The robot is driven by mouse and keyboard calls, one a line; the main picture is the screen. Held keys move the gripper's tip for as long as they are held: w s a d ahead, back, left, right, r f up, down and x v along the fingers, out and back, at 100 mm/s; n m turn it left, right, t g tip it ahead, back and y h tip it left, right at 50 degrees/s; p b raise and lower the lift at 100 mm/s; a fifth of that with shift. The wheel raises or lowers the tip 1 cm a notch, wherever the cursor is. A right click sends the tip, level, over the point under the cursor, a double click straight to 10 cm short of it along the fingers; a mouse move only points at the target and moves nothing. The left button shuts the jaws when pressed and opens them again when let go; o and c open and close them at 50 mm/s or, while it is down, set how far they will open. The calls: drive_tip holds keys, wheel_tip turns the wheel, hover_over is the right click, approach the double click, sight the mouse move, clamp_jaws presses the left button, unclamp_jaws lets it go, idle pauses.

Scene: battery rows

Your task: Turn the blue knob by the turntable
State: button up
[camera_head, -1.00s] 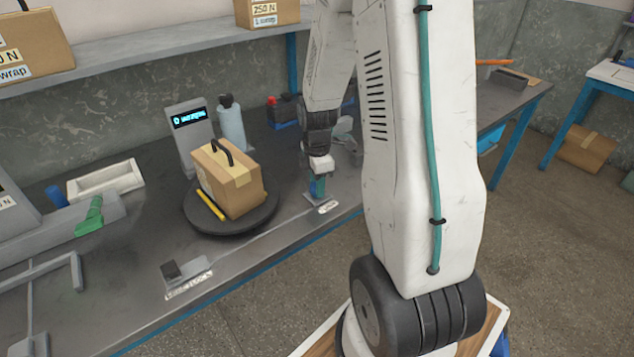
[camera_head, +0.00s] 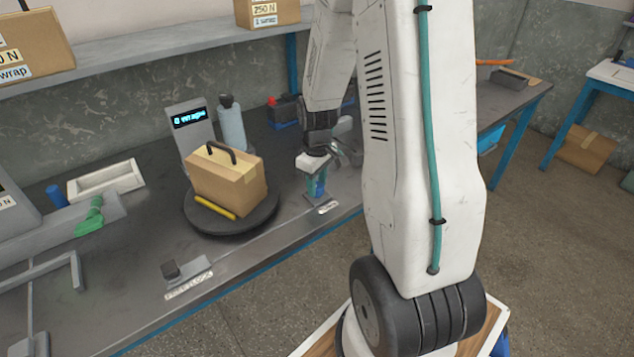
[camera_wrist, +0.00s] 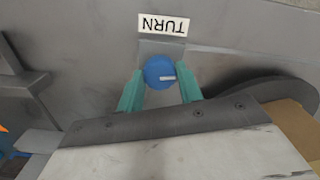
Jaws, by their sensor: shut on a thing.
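The blue knob (camera_wrist: 158,71) shows in the wrist view between the two teal fingers of my gripper (camera_wrist: 160,90). It has a white pointer mark that points right in that view. My gripper is shut on it. A white label reading TURN (camera_wrist: 163,25) lies beside the knob's grey mount. In the head view my gripper (camera_head: 317,187) is down at the bench's front edge, right of the turntable (camera_head: 262,219), and the knob is mostly hidden. A cardboard box (camera_head: 225,186) with a black handle and a yellow strip sits on the round dark turntable.
A display post (camera_head: 190,130) and a grey bottle (camera_head: 231,125) stand behind the turntable. A small labelled block (camera_head: 187,273) sits at the front edge to the left. A white tray (camera_head: 105,180) lies at left. A shelf (camera_head: 150,60) runs along the wall above.

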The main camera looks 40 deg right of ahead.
drive_tip(key=m, duration=0.4)
drive_tip(key=shift+m, duration=0.3)
drive_tip(key=m, duration=0.3)
drive_tip(key=shift+m, duration=0.4)
drive_tip(key=m, duration=1)
drive_tip(key=shift+m, duration=0.4)
drive_tip(key=m, duration=0.8)
drive_tip(key=shift+m, duration=2)
